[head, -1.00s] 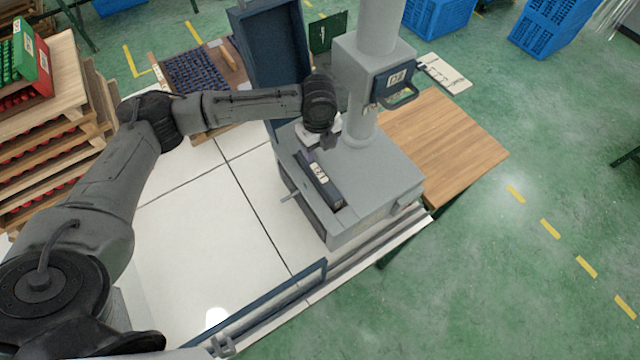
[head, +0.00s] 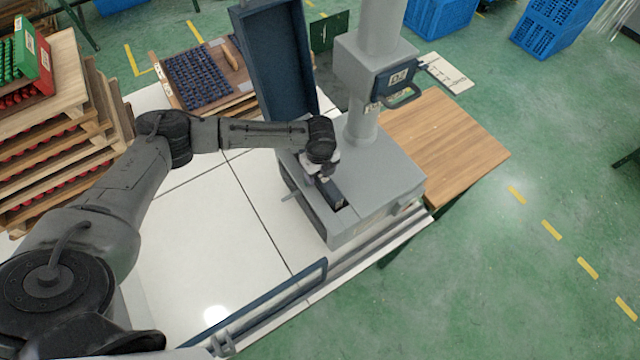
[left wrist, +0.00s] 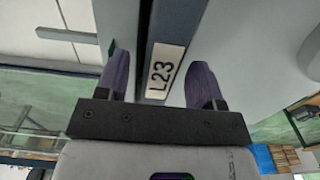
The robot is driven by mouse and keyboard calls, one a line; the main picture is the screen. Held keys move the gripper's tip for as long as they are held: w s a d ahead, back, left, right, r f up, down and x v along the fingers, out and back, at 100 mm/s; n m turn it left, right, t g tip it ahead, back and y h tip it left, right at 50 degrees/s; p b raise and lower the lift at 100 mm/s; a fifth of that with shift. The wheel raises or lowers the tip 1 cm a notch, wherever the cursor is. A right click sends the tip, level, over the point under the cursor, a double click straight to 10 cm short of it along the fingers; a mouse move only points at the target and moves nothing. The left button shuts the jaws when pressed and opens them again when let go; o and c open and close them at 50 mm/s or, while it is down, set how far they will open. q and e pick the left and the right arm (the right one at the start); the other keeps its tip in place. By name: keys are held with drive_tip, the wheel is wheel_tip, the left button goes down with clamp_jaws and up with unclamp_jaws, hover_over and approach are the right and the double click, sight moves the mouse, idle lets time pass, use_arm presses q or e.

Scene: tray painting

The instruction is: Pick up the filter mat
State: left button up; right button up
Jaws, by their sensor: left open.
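A dark, narrow piece with a white "L23" label (head: 335,196) sits in the top of the grey press-like machine (head: 390,185); it looks like the filter mat, though I cannot be sure. My left gripper (head: 322,179) is right above it and hides its far part. In the left wrist view the dark piece (left wrist: 149,40) and its label lie between the two purple fingertips of my left gripper (left wrist: 160,75). The jaws are open, one finger on each side, with gaps to the piece. My right gripper is not in view.
The machine's thick column (head: 362,125) rises close behind my left gripper. A tall dark-blue open frame (head: 275,60) stands at the back left. White table tiles (head: 200,225) are bare to the left. A wooden board (head: 445,135) lies to the right, and stacked wooden trays (head: 60,140) stand far left.

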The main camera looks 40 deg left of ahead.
use_arm(q)
drive_tip(key=shift+f, duration=0.4)
drive_tip(key=shift+c, duration=0.4)
drive_tip(key=c, duration=0.8)
